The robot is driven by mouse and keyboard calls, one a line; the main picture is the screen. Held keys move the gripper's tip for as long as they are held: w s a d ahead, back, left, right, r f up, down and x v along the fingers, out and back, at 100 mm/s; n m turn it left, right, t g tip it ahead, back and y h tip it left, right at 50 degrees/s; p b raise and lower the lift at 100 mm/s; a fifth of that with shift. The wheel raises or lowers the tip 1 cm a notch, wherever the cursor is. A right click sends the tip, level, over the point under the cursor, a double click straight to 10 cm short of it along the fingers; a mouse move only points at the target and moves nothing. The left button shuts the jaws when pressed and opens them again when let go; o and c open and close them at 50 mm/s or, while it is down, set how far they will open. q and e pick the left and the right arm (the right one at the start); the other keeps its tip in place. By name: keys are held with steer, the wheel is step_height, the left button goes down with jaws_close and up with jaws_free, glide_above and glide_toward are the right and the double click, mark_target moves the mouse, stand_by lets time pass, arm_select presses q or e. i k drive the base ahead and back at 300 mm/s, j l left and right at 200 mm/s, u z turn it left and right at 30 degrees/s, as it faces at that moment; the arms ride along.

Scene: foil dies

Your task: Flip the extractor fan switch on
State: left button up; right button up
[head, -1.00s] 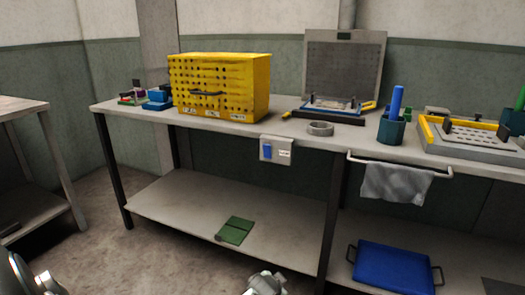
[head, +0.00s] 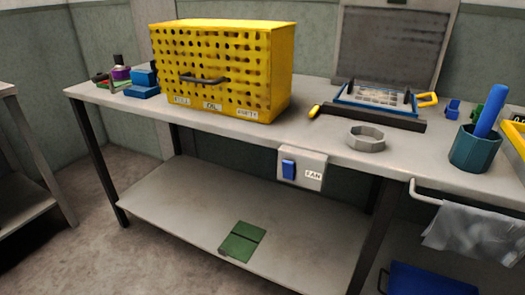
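The fan switch is a small pale box (head: 302,169) on the front edge of the workbench, below the tabletop. A blue rocker (head: 289,169) sits on its left half, and a label reading FAN (head: 313,175) is on its right half. I cannot tell from this view which way the rocker is set. Nothing touches the box. Neither of my grippers shows in the head view now.
The workbench top (head: 230,128) carries a yellow perforated cabinet (head: 215,75), a grey ring (head: 367,138), a framed tray (head: 380,97) and a teal cup (head: 475,149). A towel (head: 478,240) hangs from a rail at right. Green pads (head: 241,242) lie on the lower shelf. Floor at left is clear.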

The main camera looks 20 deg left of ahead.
mark_target(288, 166)
steer(key=i+j+u, duration=0.2)
steer(key=i, duration=0.2)
steer(key=i+j+u, duration=0.25)
steer(key=i, duration=0.15)
